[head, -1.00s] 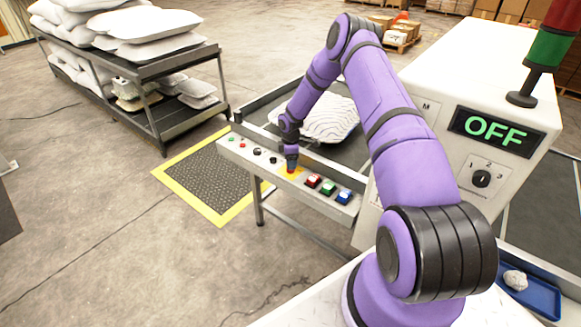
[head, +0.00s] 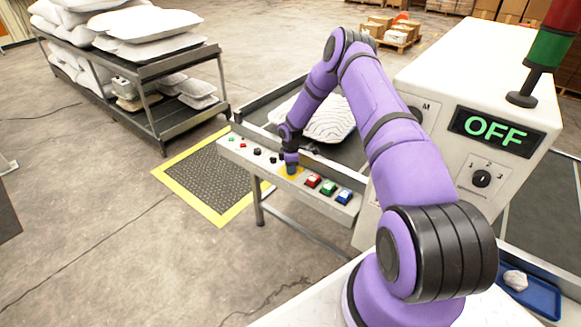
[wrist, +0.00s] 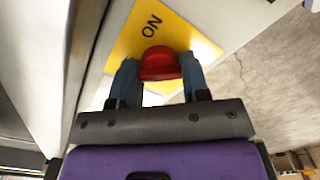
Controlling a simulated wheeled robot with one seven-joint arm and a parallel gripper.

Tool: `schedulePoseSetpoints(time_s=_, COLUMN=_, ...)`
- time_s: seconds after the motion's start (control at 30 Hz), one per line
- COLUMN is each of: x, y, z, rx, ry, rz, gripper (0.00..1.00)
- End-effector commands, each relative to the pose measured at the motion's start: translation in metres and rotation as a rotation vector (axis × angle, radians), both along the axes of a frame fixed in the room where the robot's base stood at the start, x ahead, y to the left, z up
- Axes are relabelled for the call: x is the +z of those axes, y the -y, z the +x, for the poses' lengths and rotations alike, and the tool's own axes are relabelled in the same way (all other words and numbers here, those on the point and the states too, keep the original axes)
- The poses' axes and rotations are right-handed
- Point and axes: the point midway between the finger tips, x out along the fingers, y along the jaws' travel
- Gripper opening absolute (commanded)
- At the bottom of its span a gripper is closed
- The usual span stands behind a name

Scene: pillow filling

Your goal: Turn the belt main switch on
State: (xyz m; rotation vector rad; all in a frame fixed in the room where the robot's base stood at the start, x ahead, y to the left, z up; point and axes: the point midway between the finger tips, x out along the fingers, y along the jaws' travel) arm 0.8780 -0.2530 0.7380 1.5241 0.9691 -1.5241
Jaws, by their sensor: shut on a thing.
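The belt main switch is a red knob (wrist: 160,63) on a yellow plate (wrist: 188,37) with lettering, seen in the wrist view. In the head view its yellow plate (head: 293,173) shows on the control panel (head: 258,168), and the red knob is hidden by my gripper. My gripper (wrist: 160,75) has its two blue fingers on either side of the red knob, shut on it. In the head view my gripper (head: 291,167) points down at the yellow plate. The green display (head: 491,130) on the white cabinet reads OFF.
Red, green and blue buttons (head: 328,187) sit just right of the switch, and small black knobs (head: 258,151) to its left. A white pillow (head: 325,120) lies on the belt behind the panel. A rack (head: 150,75) of pillows stands at the back left.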

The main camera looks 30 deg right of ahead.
Motion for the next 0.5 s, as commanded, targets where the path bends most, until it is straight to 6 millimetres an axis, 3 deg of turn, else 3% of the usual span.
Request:
schedulePoseSetpoints(time_s=0.27, x=0.0003, y=0.0001, z=0.0000, rx=-0.057, ry=-0.001, rz=-0.002, gripper=0.19)
schedulePoseSetpoints(time_s=0.5, x=0.0007, y=0.0000, z=0.0004, rx=-0.215, ry=0.000, rz=-0.001, gripper=0.19)
